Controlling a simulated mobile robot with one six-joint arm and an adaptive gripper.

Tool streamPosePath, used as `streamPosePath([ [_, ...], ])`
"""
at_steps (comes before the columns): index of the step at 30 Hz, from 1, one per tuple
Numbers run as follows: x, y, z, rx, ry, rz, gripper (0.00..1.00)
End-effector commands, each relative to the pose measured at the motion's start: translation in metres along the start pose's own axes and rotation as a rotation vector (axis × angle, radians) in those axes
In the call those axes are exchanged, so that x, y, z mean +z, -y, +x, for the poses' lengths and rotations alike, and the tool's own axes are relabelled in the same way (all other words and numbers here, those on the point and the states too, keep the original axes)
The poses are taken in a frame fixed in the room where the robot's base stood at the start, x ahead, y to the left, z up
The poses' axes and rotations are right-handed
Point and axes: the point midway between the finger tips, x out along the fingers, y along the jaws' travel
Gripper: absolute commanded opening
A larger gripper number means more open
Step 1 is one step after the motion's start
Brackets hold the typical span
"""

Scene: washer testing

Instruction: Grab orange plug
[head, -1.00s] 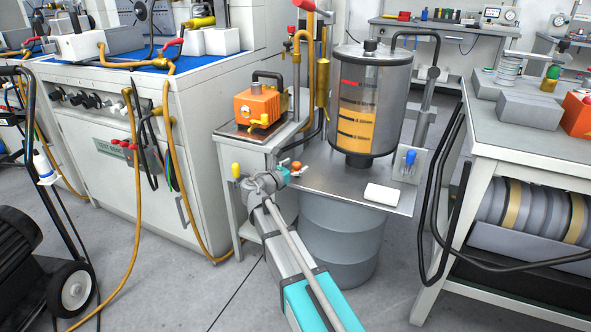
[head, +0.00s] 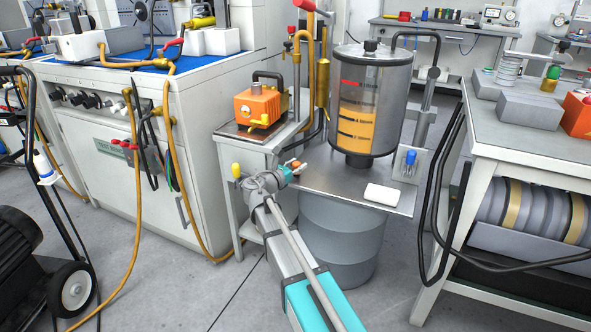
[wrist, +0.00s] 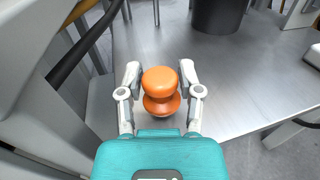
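The orange plug (wrist: 160,84) has a rounded knob above a wider disc. In the wrist view it sits between the two light grey fingers of my gripper (wrist: 160,72). The fingers are spread on either side of it, with thin gaps that are hard to judge. I see no clear grip on the plug. In the head view the plug (head: 299,166) is a small orange spot near the left edge of the metal table (head: 322,188), just beyond my gripper (head: 291,168). The fingers are too small there to show contact.
An orange pump (head: 260,106) is on the stand to the left. A yellow-topped part (head: 236,171) is left of my gripper.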

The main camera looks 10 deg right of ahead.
Motion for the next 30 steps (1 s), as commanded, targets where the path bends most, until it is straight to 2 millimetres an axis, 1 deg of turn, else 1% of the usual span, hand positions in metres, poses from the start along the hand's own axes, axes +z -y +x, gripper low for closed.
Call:
streamPosePath([
  [1,0.000,0.000,0.000,0.000,0.000,0.000,0.18],
  [2,0.000,0.000,0.000,0.000,0.000,0.000,0.14],
  [11,0.001,0.000,0.000,0.000,0.000,0.000,0.13],
  [17,0.005,0.000,0.000,0.000,0.000,0.000,0.13],
  [23,0.017,0.000,0.000,-0.001,0.000,0.000,0.13],
  [29,0.036,0.000,0.001,-0.001,0.000,0.000,0.13],
  [30,0.041,0.004,-0.003,0.000,0.000,0.000,0.13],
])
